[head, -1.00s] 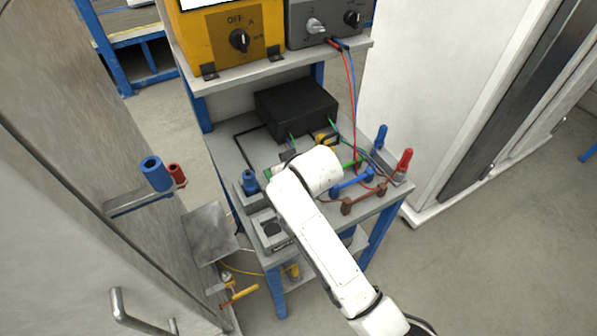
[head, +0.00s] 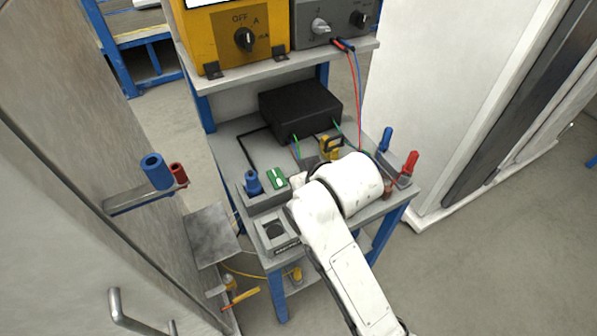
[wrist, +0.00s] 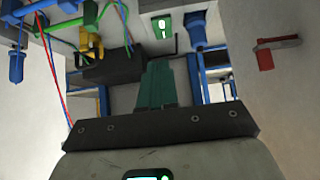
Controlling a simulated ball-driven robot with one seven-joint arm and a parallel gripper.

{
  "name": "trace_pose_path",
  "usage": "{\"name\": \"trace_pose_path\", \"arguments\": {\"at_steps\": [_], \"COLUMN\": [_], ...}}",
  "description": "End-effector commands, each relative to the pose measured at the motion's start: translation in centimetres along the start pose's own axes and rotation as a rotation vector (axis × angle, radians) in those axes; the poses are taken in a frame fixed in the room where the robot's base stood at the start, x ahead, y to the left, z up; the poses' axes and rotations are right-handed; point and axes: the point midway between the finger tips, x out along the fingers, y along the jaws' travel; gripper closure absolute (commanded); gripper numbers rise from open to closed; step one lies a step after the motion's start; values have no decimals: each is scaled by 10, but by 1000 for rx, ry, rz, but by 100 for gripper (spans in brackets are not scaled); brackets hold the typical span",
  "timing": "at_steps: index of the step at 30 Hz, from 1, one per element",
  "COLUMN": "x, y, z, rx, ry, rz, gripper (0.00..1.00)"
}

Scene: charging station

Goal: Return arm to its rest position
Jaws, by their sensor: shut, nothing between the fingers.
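My white arm (head: 345,235) reaches over the workbench (head: 232,150) from the lower right in the head view. My gripper is hidden behind the arm's rounded end there. In the wrist view my gripper (wrist: 157,80) shows as green fingers lying together, with nothing between them. The green block with a white mark (head: 278,179) sits on the bench left of the arm. It also shows in the wrist view (wrist: 163,27), beyond the fingertips and apart from them.
A blue knob (head: 252,183) and a grey socket box (head: 275,233) stand at the bench's left edge. A black box (head: 300,110) is at the back, near a yellow connector (head: 329,146). Blue (head: 386,139) and red (head: 409,164) handles stand at right. A cabinet (head: 50,190) flanks the left.

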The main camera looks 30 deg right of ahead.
Motion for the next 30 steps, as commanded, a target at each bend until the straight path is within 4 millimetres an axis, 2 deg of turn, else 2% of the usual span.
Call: {"name": "trace_pose_path", "arguments": {"at_steps": [7, 10, 11, 14, 16, 18, 21, 25, 27, 30], "x": [0, 0, 0, -5, -14, -27, -49, -77, -87, -96], "y": [0, 5, 7, 18, 28, 37, 48, 58, 61, 64], "z": [2, 23, 34, 87, 132, 176, 231, 282, 299, 311], "rx": [1, 5, 7, 19, 26, 33, 41, 48, 49, 50], "ry": [-5, -45, -66, -170, -260, -353, -473, -591, -632, -664], "rz": [0, 3, 4, 11, 17, 22, 29, 35, 36, 38], "gripper": [100, 100, 100, 100, 100, 100, 100, 100, 100, 100]}}
